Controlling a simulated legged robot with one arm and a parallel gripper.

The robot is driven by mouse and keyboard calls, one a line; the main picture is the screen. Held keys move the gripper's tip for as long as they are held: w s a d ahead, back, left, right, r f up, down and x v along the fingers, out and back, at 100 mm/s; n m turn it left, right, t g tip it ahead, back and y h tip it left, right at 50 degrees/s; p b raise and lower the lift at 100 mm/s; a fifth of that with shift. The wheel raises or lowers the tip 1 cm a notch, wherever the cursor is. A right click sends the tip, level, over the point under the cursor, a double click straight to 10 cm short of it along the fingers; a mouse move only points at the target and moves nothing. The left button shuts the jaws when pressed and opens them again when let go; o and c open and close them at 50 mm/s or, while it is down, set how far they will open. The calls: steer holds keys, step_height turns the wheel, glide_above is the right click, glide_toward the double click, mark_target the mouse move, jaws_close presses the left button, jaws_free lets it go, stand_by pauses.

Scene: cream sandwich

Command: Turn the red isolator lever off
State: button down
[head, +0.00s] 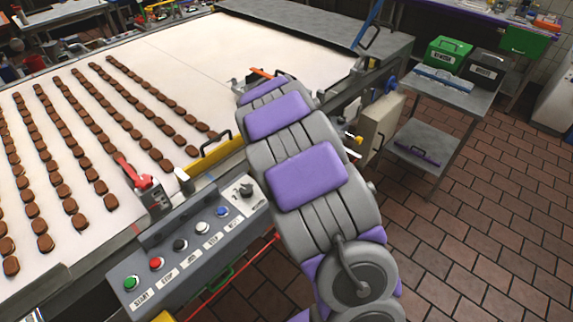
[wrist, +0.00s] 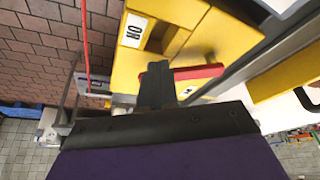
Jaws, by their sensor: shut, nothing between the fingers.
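In the wrist view a yellow isolator box (wrist: 217,42) fills the upper middle, with a white label with dark letters (wrist: 132,31) on its left part. A red bar (wrist: 205,72), which looks like the isolator lever, lies across the box just right of my fingers. In the head view my arm hides the gripper and the yellow box.
A grey control panel (head: 188,249) with several coloured buttons stands left of my arm. A red-handled switch (head: 131,172) sits behind it, by the conveyor (head: 215,70) with rows of biscuits. A steel table (head: 462,98) stands at right; the brick-tiled floor (head: 480,230) is open.

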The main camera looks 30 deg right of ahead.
steer(key=shift+w+d+n, duration=0.15)
steer(key=shift+d+n, duration=0.05)
steer(key=shift+n, duration=0.2)
steer(key=shift+w+d+r+n+y+p, duration=0.1)
steer(key=shift+w+d+n+y+p, duration=0.45)
steer(key=shift+n+p, duration=0.35)
steer(key=n, duration=0.1)
steer(key=w+d+n+y, duration=0.1)
steer(key=n, duration=0.1)
steer(key=shift+d+t, duration=0.15)
steer(key=shift+t, duration=0.25)
steer(key=w+n, duration=0.1)
steer(key=n, duration=0.1)
steer(key=w+d+n+y, duration=0.1)
steer(key=n, duration=0.1)
steer(key=shift+w+d+f+n+y, duration=0.2)
steer(key=shift+w+n+y, duration=0.1)
steer(key=shift+w, duration=0.55)
